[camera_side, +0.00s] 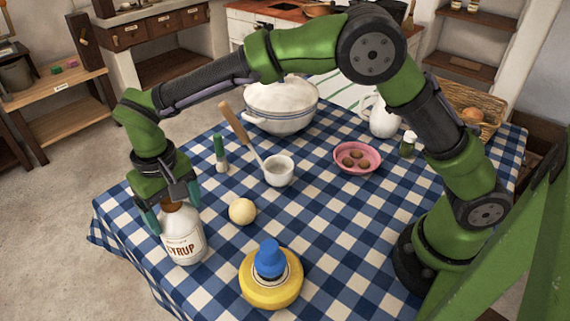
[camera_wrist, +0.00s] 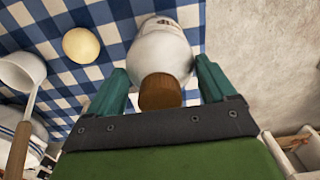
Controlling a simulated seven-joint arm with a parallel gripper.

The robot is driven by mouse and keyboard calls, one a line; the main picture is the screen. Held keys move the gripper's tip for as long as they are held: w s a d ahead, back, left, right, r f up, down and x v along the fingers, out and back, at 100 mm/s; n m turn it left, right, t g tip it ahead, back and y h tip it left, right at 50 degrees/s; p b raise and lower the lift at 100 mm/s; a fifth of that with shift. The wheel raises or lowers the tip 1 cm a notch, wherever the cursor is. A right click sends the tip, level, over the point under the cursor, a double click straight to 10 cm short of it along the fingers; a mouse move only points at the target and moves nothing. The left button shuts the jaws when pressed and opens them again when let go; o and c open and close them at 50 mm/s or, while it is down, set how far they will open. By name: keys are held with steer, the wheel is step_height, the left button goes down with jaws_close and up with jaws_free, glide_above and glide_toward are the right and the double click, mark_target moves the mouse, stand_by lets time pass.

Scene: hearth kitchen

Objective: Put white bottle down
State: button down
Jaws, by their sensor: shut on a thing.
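The white bottle (camera_side: 184,238) has a brown cap and a label reading "SYRUP". It stands upright at the table's front-left edge in the side view, and its base appears to be on or just over the cloth; I cannot tell which. My gripper (camera_side: 174,205) is shut on the bottle near its top, with one teal finger on each side. In the wrist view the bottle (camera_wrist: 164,50) and its brown cap (camera_wrist: 160,92) show between my fingers (camera_wrist: 160,85). The bottle's base is hidden in the wrist view.
A cream ball (camera_side: 242,211) is right of the bottle, and a yellow round thing with a blue top (camera_side: 270,282) is at the front. A white cup with a ladle (camera_side: 279,170), a green-capped shaker (camera_side: 221,155), a pot (camera_side: 281,107) and a pink dish (camera_side: 358,158) stand farther back.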

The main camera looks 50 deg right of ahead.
stand_by(0.3)
jaws_free()
steer(key=shift+f, duration=0.2)
steer(key=shift+r, duration=0.1)
step_height(320, 180, up, 12)
steer(key=shift+f, duration=0.1)
steer(key=s+d+r+t+y, duration=0.1)
steer(key=s+d+r, duration=0.1)
steer(key=d+r, duration=0.55)
steer(key=s+d+f+m+t, duration=0.2)
steer(key=s+d+t, duration=0.1)
steer(key=s+d, duration=0.5)
steer(key=s+d+f+m+t+y, duration=0.1)
steer(key=s+d+f+m+t, duration=0.1)
steer(key=s+d, duration=0.6)
steer(key=d+f+t, duration=0.1)
steer(key=d, duration=0.1)
steer(key=shift+d+f, duration=0.35)
steer(key=shift+d, duration=0.05)
